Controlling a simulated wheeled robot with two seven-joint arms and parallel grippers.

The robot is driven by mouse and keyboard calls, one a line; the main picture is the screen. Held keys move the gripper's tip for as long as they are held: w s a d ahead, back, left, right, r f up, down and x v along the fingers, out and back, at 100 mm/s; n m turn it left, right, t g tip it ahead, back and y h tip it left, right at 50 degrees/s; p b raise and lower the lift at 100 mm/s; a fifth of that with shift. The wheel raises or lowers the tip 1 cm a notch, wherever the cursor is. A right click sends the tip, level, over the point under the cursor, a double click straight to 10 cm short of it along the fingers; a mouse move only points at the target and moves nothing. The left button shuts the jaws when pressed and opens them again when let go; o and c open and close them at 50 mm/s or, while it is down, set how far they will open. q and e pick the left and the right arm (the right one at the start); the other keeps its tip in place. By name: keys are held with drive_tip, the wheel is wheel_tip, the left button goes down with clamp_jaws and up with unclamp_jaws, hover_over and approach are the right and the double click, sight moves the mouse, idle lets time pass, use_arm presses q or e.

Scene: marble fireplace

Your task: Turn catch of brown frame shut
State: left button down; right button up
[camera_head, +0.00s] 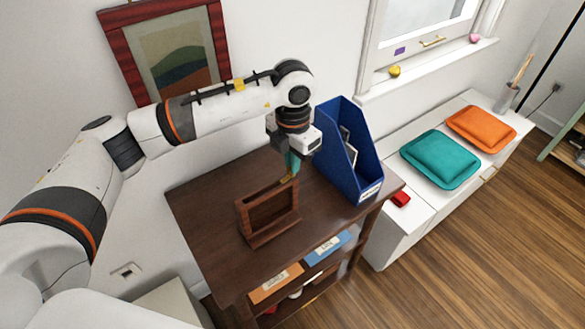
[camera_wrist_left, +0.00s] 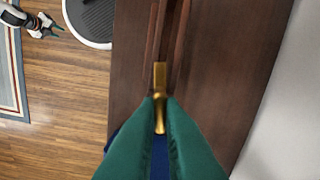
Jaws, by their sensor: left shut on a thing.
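The brown frame (camera_head: 262,222) stands upright on the dark wooden cabinet top. In the left wrist view its edge (camera_wrist_left: 170,28) shows at the top, seen from above. The brass catch (camera_wrist_left: 160,76) is at the frame's top edge, and its end lies between the green fingertips. My left gripper (camera_head: 290,175) points down over the frame's upper right corner and is shut on the catch. The fingers hide part of the catch in the head view. What looks like my right gripper (camera_wrist_left: 42,24) shows small at the top left of the left wrist view; its jaws are unclear.
A blue file holder (camera_head: 350,160) stands close to the right of my left gripper. The cabinet top (camera_head: 215,205) is clear left of the frame. A white bench with teal (camera_head: 440,158) and orange (camera_head: 481,129) cushions is at right. A red-framed picture (camera_head: 168,50) hangs behind my arm.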

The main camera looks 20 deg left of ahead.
use_arm(q)
drive_tip(key=shift+m+b, duration=0.8)
drive_tip(key=shift+m, duration=0.1)
drive_tip(key=c, duration=1.5)
unclamp_jaws()
drive_tip(key=shift+c, duration=0.2)
wheel_tip(320, 180, up, 12)
drive_tip(key=b, duration=0.2)
